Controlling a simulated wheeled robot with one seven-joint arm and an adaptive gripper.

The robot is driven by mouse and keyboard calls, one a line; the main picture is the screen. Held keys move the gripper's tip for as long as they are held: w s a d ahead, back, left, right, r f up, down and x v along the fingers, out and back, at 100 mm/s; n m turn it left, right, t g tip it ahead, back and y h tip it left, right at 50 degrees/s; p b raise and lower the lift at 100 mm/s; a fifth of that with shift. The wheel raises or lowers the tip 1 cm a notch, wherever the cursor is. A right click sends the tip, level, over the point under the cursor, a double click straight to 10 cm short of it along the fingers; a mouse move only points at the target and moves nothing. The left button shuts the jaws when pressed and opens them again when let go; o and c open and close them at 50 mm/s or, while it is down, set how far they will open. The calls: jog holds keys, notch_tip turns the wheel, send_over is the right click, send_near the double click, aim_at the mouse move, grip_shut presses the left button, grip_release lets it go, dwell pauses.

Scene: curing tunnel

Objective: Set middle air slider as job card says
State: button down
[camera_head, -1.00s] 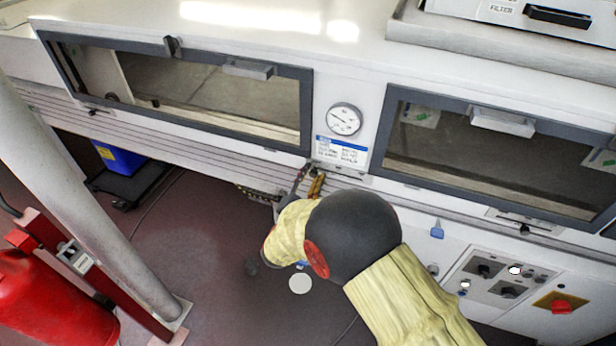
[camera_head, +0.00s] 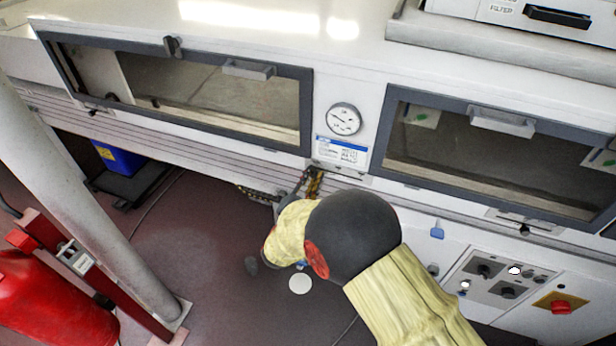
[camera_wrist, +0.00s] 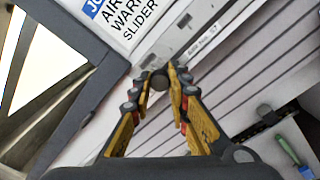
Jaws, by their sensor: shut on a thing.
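The job card (camera_head: 341,151) is a white sheet with a blue header below the round gauge. In the wrist view the card (camera_wrist: 125,18) shows part of its text: "AIR", "WARM", "SLIDER"; the setting cannot be read. My gripper (camera_head: 311,174) is just under the card at the panel's lower rail. In the wrist view my gripper (camera_wrist: 159,78) is shut on the dark round knob of the middle air slider (camera_wrist: 159,82). A pale label strip (camera_wrist: 204,41) runs beside the knob, its print too small to read. The fingers partly hide the slider and its scale.
Framed windows (camera_head: 190,90) (camera_head: 480,150) flank the gauge (camera_head: 344,119). Other small slider knobs sit below the left window (camera_head: 93,112) and right window (camera_head: 524,230). A control panel (camera_head: 497,280) is at lower right. A post (camera_head: 85,200) and red extinguisher (camera_head: 50,305) stand left.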

aim_at(337, 173)
jog(key=shift+r, duration=0.1)
jog(key=d, duration=0.2)
jog(key=s+d, duration=0.1)
jog(key=d, duration=0.1)
jog(key=s+d, duration=0.1)
jog(key=d, duration=0.1)
jog(key=shift+s+d, duration=0.2)
jog(key=shift+d, duration=0.1)
jog(key=c, duration=1.7)
grip_release()
jog(key=shift+o, duration=0.2)
jog(key=shift+s+a, duration=0.1)
jog(key=v, duration=1.1)
jog(key=shift+s, duration=0.3)
jog(key=shift+a, duration=0.15)
